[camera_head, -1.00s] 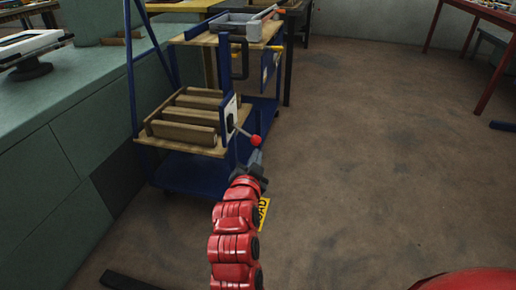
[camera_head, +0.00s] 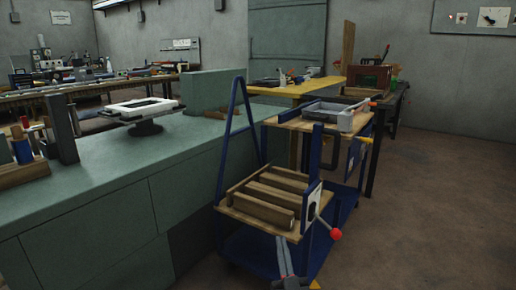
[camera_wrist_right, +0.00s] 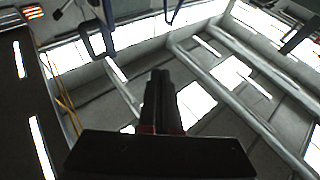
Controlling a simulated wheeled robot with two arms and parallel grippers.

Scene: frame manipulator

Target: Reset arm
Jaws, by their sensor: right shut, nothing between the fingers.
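My right gripper (camera_head: 283,248) shows at the bottom of the head view, in front of the cart's lower shelf, left of and below a red-knobbed lever (camera_head: 335,234). Its fingers are together with nothing between them. The right wrist view shows the closed dark fingers (camera_wrist_right: 160,88) pointing up, against a ceiling with bright light panels. Most of my right arm is below the head view. My left gripper is not in view.
A blue cart (camera_head: 231,160) with wooden shelves stands close ahead. A green counter (camera_head: 125,172) at left carries a white framed device (camera_head: 140,108). A yellow table (camera_head: 285,90) stands behind. Open floor (camera_head: 430,210) lies at right.

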